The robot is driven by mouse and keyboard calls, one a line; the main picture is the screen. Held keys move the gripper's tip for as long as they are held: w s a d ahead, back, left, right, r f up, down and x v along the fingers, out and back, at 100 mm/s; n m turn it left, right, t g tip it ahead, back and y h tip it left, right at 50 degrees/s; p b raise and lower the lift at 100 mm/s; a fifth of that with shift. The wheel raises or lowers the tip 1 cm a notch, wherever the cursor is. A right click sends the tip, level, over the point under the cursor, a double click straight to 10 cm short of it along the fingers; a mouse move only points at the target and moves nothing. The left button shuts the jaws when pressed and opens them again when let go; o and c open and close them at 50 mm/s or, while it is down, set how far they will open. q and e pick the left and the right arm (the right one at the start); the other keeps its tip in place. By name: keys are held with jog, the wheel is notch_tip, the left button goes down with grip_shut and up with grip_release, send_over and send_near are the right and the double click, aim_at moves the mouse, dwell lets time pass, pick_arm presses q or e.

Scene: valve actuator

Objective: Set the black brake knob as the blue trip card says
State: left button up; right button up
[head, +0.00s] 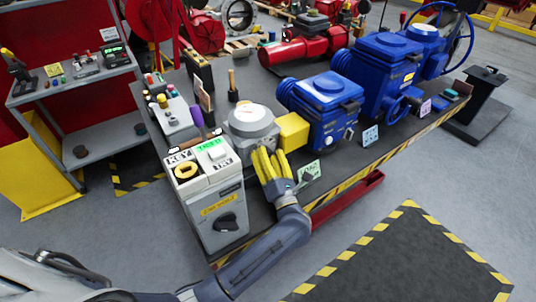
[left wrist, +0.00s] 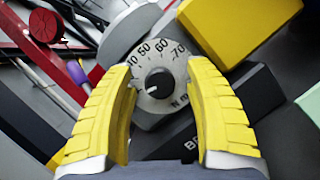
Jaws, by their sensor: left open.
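In the left wrist view the black brake knob (left wrist: 159,83) sits at the centre of a pale dial (left wrist: 160,58) marked 50, 60, 70 and "N m". A small pale mark shows at the knob's lower left. A partly covered label below reads "BR". My left gripper (left wrist: 163,85) is open, its yellow fingers on either side of the dial; contact with the knob cannot be told. In the head view the left gripper (head: 268,164) is in front of the grey round housing (head: 250,122) and hides the knob. The blue card (head: 371,135) lies at the bench's front; its writing is unreadable.
A yellow block (head: 293,131) and blue actuators (head: 328,105) stand right of the gripper. A green card (head: 309,170) lies close by. A grey KEY/TRY box (head: 215,195) with another black knob (head: 227,222) stands left of the gripper.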

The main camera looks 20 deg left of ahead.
pick_arm(q)
grip_shut()
dwell(0.4)
jog(key=shift+m, duration=0.5)
jog(key=shift+r+m+h, duration=0.1)
jog(key=shift+m+h, duration=0.65)
jog(key=shift+m, duration=0.7)
jog(key=shift+m+h, duration=0.75)
jog(key=shift+m, duration=0.7)
grip_release()
